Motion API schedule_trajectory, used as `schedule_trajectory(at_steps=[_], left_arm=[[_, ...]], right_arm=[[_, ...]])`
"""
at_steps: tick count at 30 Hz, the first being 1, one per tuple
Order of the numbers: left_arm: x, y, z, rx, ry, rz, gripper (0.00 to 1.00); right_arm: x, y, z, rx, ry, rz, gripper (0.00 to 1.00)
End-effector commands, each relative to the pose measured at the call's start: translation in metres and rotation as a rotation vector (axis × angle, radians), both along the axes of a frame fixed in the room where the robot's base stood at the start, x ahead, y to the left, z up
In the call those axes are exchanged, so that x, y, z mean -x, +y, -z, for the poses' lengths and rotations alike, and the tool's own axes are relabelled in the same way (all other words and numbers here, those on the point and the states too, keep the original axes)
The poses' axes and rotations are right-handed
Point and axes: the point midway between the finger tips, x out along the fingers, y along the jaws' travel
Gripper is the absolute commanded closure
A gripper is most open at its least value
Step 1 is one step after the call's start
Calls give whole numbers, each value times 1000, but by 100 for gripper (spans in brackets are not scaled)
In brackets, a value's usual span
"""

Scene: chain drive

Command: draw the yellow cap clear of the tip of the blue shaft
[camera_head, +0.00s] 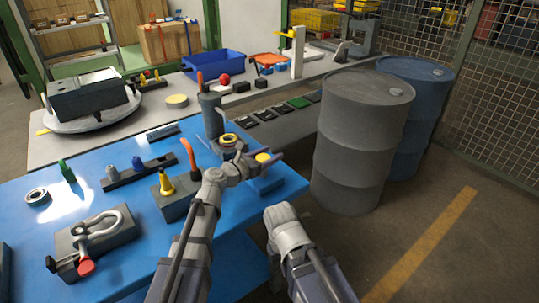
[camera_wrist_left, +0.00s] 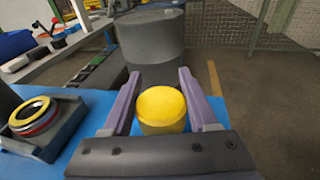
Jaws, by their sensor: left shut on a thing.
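The yellow cap (camera_head: 263,157) is round with a smooth top and sits near the right end of the blue table. My left gripper (camera_head: 268,160) is around it. In the left wrist view the cap (camera_wrist_left: 162,106) is between the two purple-grey fingers of the left gripper (camera_wrist_left: 160,100), which is shut on it. The blue shaft cannot be made out; the cap and gripper cover that spot. Whether the cap still touches the shaft cannot be told. My right arm shows at the lower middle, but its gripper fingers do not show.
A ring holder (camera_head: 229,146) with stacked rings stands left of the cap; it also shows in the left wrist view (camera_wrist_left: 37,120). A dark cylinder (camera_head: 211,115) stands behind it. A grey drum (camera_head: 360,140) stands beyond the table's right edge. A grey block (camera_head: 178,197) is to the left.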

Motion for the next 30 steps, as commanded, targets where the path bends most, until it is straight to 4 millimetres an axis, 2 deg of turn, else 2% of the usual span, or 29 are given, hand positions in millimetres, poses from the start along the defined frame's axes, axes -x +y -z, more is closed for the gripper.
schedule_trajectory(at_steps=[30], left_arm=[[0,0,-51,0,0,0,93]], right_arm=[[0,0,-51,0,0,1,100]])
